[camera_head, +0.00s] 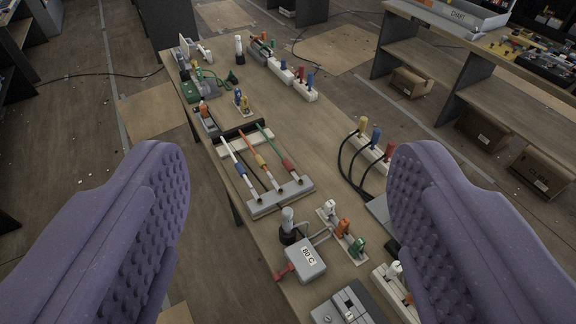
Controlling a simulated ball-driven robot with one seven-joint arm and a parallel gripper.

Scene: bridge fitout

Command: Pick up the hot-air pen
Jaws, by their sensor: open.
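A grey-white pen-like tool (288,217) stands upright in a dark round holder on the long wooden bench (318,141), below the middle of the view. It looks like the hot-air pen. A grey box labelled "80 C" (304,260) sits beside it, with a grey cable and a red part at its left. My gripper (288,165) is open, with one purple studded finger at each side of the view. The tool shows in the gap between the fingers, farther away and not touched. The lower part of the tool is hidden in its holder.
Close behind the tool, a rack (281,196) holds several coloured rods. A strip with white, orange and green plugs (342,229) lies to its right, and cabled plugs (362,150) stand farther right. A grey device (347,306) lies in front. Bare bench shows in the middle.

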